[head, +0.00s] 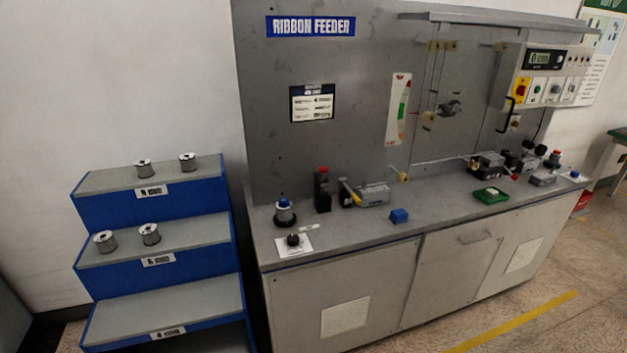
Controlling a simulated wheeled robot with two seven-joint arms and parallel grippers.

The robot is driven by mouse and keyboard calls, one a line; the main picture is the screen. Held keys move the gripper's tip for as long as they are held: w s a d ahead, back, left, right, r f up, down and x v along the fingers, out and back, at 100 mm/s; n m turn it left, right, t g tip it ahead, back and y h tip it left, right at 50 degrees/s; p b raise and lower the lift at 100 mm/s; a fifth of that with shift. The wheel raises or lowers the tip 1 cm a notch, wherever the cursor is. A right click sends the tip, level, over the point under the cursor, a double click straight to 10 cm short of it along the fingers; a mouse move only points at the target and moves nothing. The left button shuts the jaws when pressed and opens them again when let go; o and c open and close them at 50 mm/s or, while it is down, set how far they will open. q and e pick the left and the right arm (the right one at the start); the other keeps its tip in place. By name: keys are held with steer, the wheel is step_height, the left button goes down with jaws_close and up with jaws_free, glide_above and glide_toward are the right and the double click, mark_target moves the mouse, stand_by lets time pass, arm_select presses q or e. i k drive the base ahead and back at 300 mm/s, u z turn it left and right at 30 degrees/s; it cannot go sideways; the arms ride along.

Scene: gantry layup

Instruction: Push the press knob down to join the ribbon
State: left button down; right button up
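A ribbon feeder bench (345,238) with a grey top stands in the middle and right of the head view. On its left part stands a black upright device with a red knob on top (322,188). Beside it sits a grey block-shaped unit (376,194) with a yellow part at its left. A black knob (293,240) sits on a white plate near the front left edge. I cannot tell for sure which of these is the press knob. The ribbon is too small to make out. Neither of my grippers is in view.
A blue stepped rack (150,212) with several metal spools stands left of the bench. A blue-topped round device (284,210), a small blue block (399,216) and a green tray (491,195) are on the bench. A control box (545,77) hangs upper right. The floor in front is clear.

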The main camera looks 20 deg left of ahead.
mark_target(323, 170)
steer(key=z, duration=0.45)
steer(key=i, duration=1.6)
steer(key=u, duration=0.45)
